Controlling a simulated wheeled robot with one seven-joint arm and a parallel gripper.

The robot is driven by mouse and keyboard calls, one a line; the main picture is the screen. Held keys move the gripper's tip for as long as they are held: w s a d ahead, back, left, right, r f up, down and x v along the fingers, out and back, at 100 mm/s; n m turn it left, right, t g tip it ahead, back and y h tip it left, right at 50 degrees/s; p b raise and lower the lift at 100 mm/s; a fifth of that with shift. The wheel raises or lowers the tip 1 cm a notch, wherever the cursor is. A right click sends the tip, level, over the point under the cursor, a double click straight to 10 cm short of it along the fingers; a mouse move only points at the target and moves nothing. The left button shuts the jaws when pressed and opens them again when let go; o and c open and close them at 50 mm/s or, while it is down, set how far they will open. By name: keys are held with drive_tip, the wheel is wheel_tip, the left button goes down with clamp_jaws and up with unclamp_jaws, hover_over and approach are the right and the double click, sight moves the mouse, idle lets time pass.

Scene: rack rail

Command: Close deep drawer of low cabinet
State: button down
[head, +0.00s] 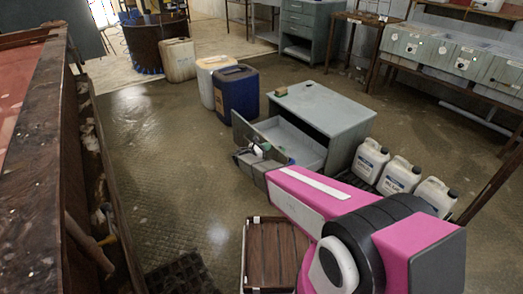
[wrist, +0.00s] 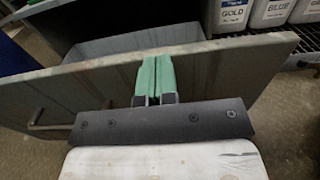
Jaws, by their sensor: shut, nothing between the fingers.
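The low cabinet (head: 330,103) is a grey metal box standing on the floor in the head view. Its deep drawer (head: 298,143) is pulled out toward the left, and its inside shows. In the wrist view the drawer's grey front panel (wrist: 95,85) crosses the picture at a tilt, with a bar handle (wrist: 48,127) on its left part. My gripper (wrist: 153,78) is shut and empty, with its green fingers together in front of the panel near its top edge. I cannot tell whether the fingertips touch it. In the head view my arm partly hides the drawer.
Labelled white jugs (head: 400,177) stand right of the cabinet. A blue drum (head: 236,95) and pale containers (head: 212,78) stand behind left. A brown slatted crate (head: 273,254) lies near my arm. A small block (head: 281,92) rests on the cabinet top. Floor to the left is clear.

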drive_tip(key=shift+w+d, duration=0.15)
drive_tip(key=shift+d, duration=0.15)
drive_tip(key=x, duration=2.7)
